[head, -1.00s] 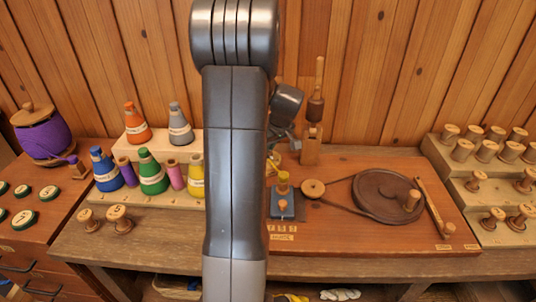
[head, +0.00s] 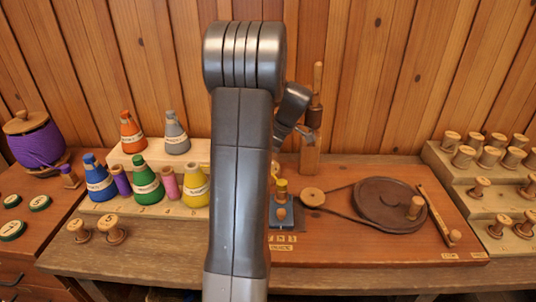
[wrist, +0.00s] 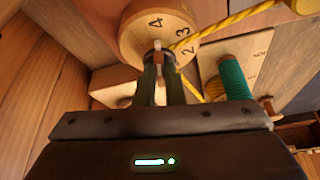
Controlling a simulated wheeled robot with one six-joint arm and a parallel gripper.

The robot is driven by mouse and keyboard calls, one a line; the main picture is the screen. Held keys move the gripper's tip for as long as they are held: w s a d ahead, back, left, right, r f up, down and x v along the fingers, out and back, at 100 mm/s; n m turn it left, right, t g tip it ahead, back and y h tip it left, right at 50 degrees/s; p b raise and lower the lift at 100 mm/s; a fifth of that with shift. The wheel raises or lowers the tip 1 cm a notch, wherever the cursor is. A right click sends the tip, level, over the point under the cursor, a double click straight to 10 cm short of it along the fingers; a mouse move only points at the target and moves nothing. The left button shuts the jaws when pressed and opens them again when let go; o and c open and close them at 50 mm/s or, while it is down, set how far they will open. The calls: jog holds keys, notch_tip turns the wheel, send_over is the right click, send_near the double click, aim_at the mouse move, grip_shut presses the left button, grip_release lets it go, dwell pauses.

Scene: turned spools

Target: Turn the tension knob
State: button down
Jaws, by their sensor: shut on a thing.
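The tension knob (wrist: 158,45) is a small pale piece at the centre of a round wooden dial (wrist: 137,36) marked 4, 3 and 2 in the wrist view. My gripper (wrist: 160,58) is shut on it, with both dark fingers reaching up to the dial's face and hiding part of the knob. In the head view my gripper (head: 303,132) is small, beside the upright wooden post (head: 310,158). My arm hides part of the bench there, and I cannot make out the dial.
A yellow thread (wrist: 225,22) runs past the dial, with a green spool (wrist: 234,78) nearby. On the bench are a drive wheel (head: 385,200) with a belt, several coloured cones on a stepped stand (head: 100,207) at left, and a stepped rack (head: 500,197) of wooden spools at right.

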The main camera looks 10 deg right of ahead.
dwell(0.4)
jog(key=c, duration=1.5)
grip_release()
jog(key=v, duration=1.2)
jog(key=shift+p, duration=0.3)
jog(key=x, duration=1.2)
jog(key=shift+b, duration=0.3)
